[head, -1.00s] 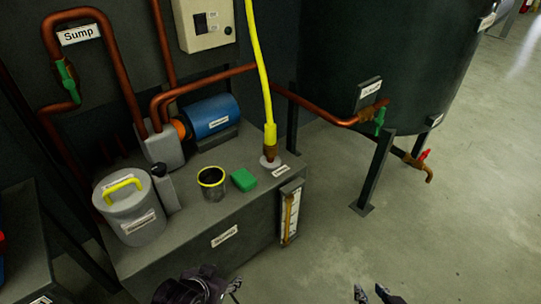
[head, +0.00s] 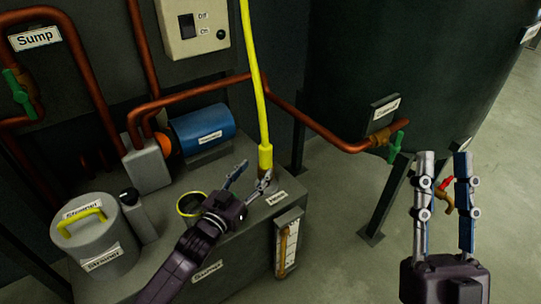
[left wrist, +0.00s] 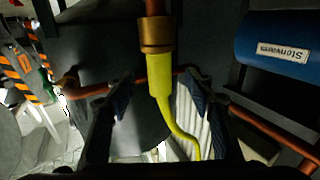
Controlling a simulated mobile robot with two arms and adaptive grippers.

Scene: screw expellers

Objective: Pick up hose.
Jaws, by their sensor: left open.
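The yellow hose (head: 252,75) hangs from the top of the head view down to the grey bench top, where its thicker yellow end (head: 265,157) stands. My left gripper (head: 250,178) is open, with its fingertips close to the hose's lower end. In the left wrist view, the hose (left wrist: 162,90) with its brass fitting (left wrist: 156,34) shows between the two spread fingers (left wrist: 159,98). I cannot tell whether the fingers touch it. My right gripper (head: 443,158) is open and empty, raised at the right.
The bench carries a grey lidded can (head: 95,240), a yellow-rimmed cup (head: 190,204) partly behind my left arm, and a blue motor (head: 203,130). Copper pipes (head: 325,134) run behind the hose to a dark tank (head: 400,60).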

